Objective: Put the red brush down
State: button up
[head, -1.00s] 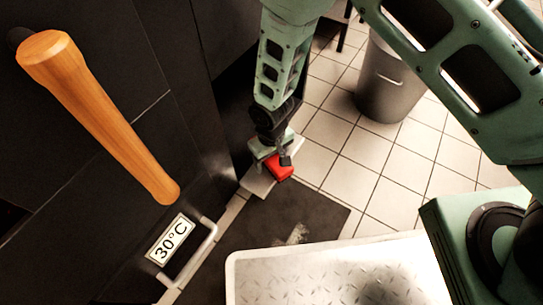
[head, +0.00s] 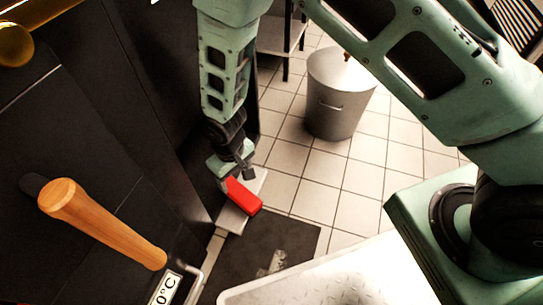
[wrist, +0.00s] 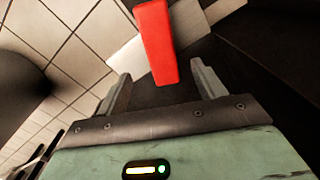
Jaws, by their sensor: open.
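The red brush (head: 244,195) is a plain red block shape. It appears to lie on a pale flat slab (head: 232,219) at the foot of the dark cabinet. In the wrist view the brush (wrist: 157,42) runs from the top edge down toward the space between my fingers, with the pale slab (wrist: 128,57) under it. My gripper (head: 246,173) is just behind the brush in the head view. In the wrist view my gripper (wrist: 161,72) has its fingers wide apart, with clear gaps either side of the brush. Neither finger touches it.
A dark mat (head: 290,232) lies beside the slab on the pale tiled floor (head: 318,188). A grey bin (head: 335,105) stands farther back. The dark cabinet with a wooden handle (head: 105,225) is close on the left. A pale metal surface (head: 335,280) fills the front.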

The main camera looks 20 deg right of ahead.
notch_tip(320, 180, up, 11)
jog(key=s, duration=0.2)
jog(key=s+d+r, duration=0.5)
jog(key=s+r, duration=0.3)
jog(key=r, duration=0.1)
jog(key=s+d+r+n, duration=0.1)
jog(key=s+d+r, duration=0.4)
jog(key=s+r, duration=0.2)
jog(key=shift+s+r+n+y, duration=0.3)
jog(key=shift+s+r, duration=0.05)
jog(key=shift+r, duration=0.5)
